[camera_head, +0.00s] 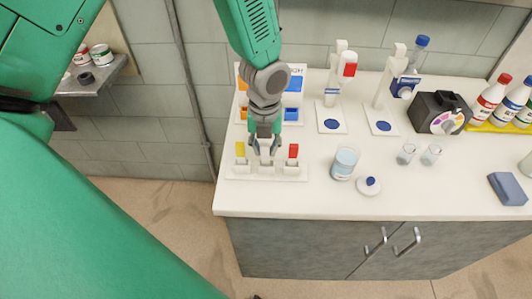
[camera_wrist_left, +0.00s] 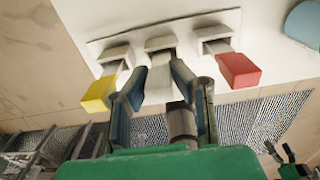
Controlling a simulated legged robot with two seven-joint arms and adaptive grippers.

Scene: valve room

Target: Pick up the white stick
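The white stick (camera_wrist_left: 158,85) stands in the middle slot of a white rack (camera_head: 266,171), between a yellow-tipped stick (camera_head: 240,149) and a red-tipped stick (camera_head: 293,151). In the wrist view the yellow tip (camera_wrist_left: 99,94) is at left and the red tip (camera_wrist_left: 239,70) at right. My left gripper (camera_head: 265,148) points down over the rack. Its two fingers (camera_wrist_left: 160,75) stand one on each side of the white stick, very close to it. I cannot tell whether they press on it. In the head view the gripper partly hides the stick.
Behind the rack is a board with orange and blue blocks (camera_head: 292,113). To the right on the counter (camera_head: 318,200) stand a blue-filled beaker (camera_head: 344,163), a white lid with a blue knob (camera_head: 369,187), two small glasses (camera_head: 407,153) and a black device (camera_head: 440,112).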

